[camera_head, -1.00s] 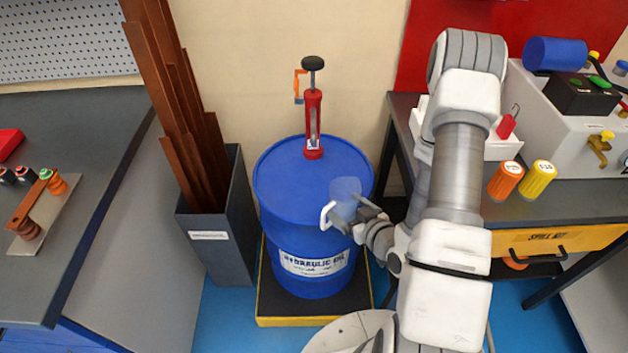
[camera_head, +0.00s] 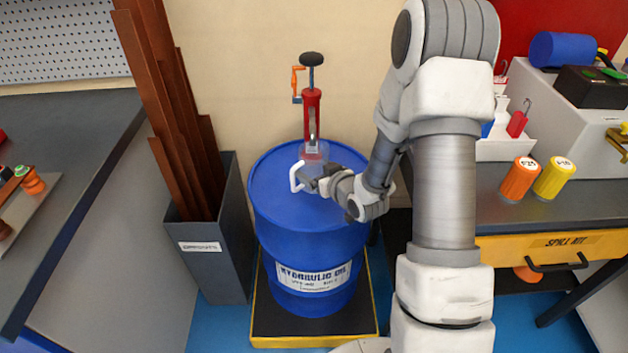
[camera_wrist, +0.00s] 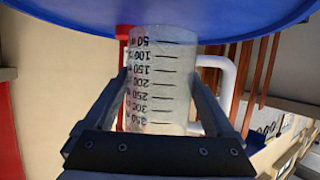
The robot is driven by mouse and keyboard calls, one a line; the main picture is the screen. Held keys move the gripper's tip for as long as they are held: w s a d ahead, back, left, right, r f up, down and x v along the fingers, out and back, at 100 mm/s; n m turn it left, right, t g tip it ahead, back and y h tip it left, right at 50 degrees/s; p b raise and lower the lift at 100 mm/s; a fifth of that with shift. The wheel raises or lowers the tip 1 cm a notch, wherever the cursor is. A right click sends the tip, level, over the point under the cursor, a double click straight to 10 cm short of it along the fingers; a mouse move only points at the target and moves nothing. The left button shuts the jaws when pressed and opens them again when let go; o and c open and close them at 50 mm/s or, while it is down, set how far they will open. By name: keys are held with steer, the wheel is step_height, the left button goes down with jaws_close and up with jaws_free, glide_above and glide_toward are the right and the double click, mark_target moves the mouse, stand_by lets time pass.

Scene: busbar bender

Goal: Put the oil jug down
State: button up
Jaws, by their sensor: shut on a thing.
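The oil jug (camera_head: 314,152) is a clear measuring jug with black graduations and a white handle. It is over the top of the blue hydraulic oil drum (camera_head: 275,195), just in front of the red hand pump (camera_head: 312,105). My gripper (camera_head: 312,180) is shut on the jug. In the wrist view, the fingers lie on both sides of the jug (camera_wrist: 160,85), with the drum (camera_wrist: 190,15) close to its base. The wrist picture is upside down, so the jug looks upright. I cannot tell whether its base touches the drum.
The drum stands on a yellow-edged pallet (camera_head: 262,320). A grey bin (camera_head: 215,255) with copper bars (camera_head: 172,120) is to its left. A workbench (camera_head: 490,205) with orange and yellow bottles is at right. The drum top is clear at left and front.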

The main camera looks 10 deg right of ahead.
steer(key=shift+w+a, duration=0.15)
steer(key=shift+w, duration=0.15)
steer(key=shift+f+b, duration=0.65)
steer(key=shift+f, duration=1.05)
steer(key=shift+f, duration=0.25)
steer(key=o, duration=1.1)
steer(key=shift+r, duration=0.1)
